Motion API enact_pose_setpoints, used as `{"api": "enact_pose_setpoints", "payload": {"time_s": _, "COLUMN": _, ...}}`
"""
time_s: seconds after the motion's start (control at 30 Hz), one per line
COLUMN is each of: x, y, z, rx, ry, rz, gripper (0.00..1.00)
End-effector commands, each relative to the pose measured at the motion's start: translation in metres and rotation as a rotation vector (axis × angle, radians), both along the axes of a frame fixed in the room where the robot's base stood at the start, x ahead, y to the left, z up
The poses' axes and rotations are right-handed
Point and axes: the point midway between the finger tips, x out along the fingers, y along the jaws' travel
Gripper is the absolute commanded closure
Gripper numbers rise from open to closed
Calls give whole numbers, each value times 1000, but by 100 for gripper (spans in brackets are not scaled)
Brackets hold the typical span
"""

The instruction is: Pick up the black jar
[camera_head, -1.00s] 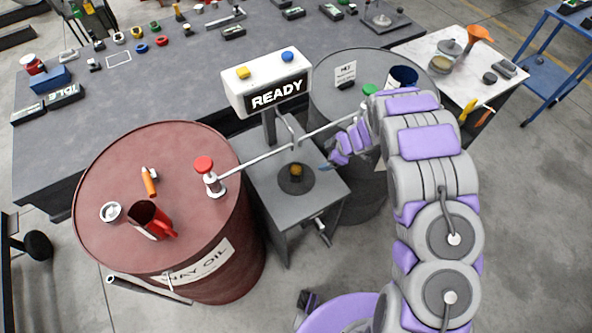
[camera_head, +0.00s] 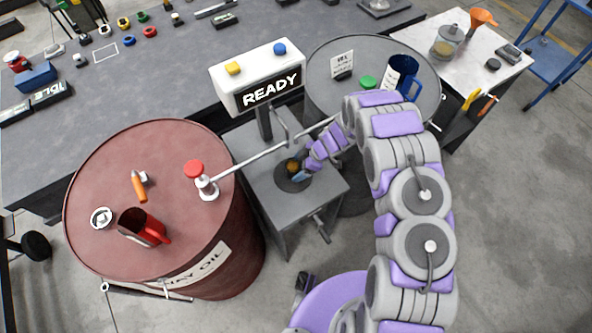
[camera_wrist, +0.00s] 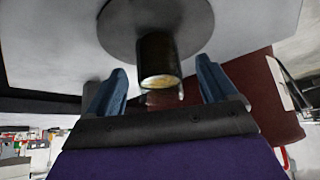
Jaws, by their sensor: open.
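The black jar (camera_wrist: 158,58) stands on a round dark disc (camera_wrist: 120,22) on the small grey stand in the wrist view. It is a short dark cylinder with a yellowish end. In the head view the jar (camera_head: 293,166) shows small, with an amber top, on the disc between the two barrels. My gripper (camera_wrist: 160,85) is open in the wrist view, with one blue finger on each side of the jar and a gap to it. In the head view my gripper (camera_head: 302,166) is close by the jar's right side. Whether the fingers touch it cannot be told.
The grey stand (camera_head: 262,150) carries a white READY sign box (camera_head: 262,75). A red barrel (camera_head: 110,185) is at left with a red mug (camera_head: 143,228) on it. A grey barrel (camera_head: 330,95) holding a blue mug (camera_head: 398,75) is behind my arm. Metal spouts reach over the stand.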

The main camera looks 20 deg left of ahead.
Motion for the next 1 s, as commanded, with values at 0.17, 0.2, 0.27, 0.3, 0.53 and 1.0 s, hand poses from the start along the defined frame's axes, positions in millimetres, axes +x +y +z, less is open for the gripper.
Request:
{"api": "enact_pose_setpoints", "payload": {"time_s": 0.17, "x": -5, "y": 16, "z": -20, "rx": -5, "ry": 2, "rz": 3, "gripper": 14}}
{"api": "enact_pose_setpoints", "payload": {"time_s": 0.2, "x": -5, "y": 16, "z": -21, "rx": -4, "ry": 1, "rz": 2, "gripper": 14}}
{"api": "enact_pose_setpoints", "payload": {"time_s": 0.27, "x": -5, "y": 14, "z": -20, "rx": -2, "ry": 1, "rz": 2, "gripper": 14}}
{"api": "enact_pose_setpoints", "payload": {"time_s": 0.3, "x": -4, "y": 13, "z": -19, "rx": 0, "ry": 0, "rz": 2, "gripper": 14}}
{"api": "enact_pose_setpoints", "payload": {"time_s": 0.53, "x": -3, "y": 7, "z": -16, "rx": 9, "ry": -1, "rz": -1, "gripper": 29}}
{"api": "enact_pose_setpoints", "payload": {"time_s": 1.0, "x": -5, "y": 15, "z": -20, "rx": -4, "ry": 2, "rz": 2, "gripper": 72}}
